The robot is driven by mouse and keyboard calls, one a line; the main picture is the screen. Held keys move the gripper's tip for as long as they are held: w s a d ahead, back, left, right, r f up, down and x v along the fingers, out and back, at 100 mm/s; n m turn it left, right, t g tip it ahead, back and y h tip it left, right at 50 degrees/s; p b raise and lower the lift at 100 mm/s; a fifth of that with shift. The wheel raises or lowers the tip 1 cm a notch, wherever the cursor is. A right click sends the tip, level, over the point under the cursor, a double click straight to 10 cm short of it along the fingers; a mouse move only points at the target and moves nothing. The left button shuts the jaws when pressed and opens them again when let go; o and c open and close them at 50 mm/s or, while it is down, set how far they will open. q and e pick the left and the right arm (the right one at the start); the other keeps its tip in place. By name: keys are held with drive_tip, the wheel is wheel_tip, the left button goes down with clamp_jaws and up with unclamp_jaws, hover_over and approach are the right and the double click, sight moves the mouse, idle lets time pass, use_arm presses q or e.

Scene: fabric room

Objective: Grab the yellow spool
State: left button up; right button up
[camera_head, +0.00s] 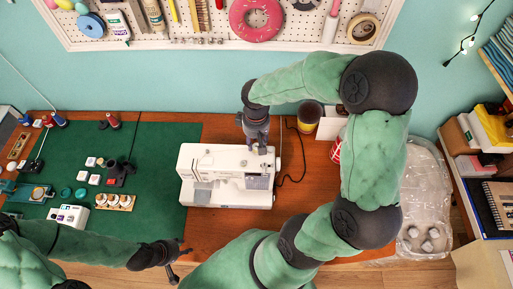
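I cannot make out a clear yellow spool. A round dark-topped object with a yellowish side (310,113) stands on the table behind and right of the sewing machine; I cannot tell if it is a spool. My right gripper (260,149) points down at the back top edge of the white sewing machine (215,160). Its fingers are small and dark, and I cannot tell whether they hold anything. My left gripper (179,262) is near the table's front edge, left of the machine, with its fingers apart and empty.
A green cutting mat (150,165) on the left holds red spools (113,121), a blue spool (59,121) and small blocks. A red-and-white cup (337,151) is partly behind my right arm. A pegboard (210,30) hangs behind. A shelf (476,205) stands at right.

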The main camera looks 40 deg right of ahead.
sight(256, 147)
wheel_tip(256, 147, down, 4)
drive_tip(key=shift+r, duration=0.25)
drive_tip(key=c, duration=0.5)
drive_tip(key=shift+r, duration=0.1)
drive_tip(key=shift+c, duration=0.3)
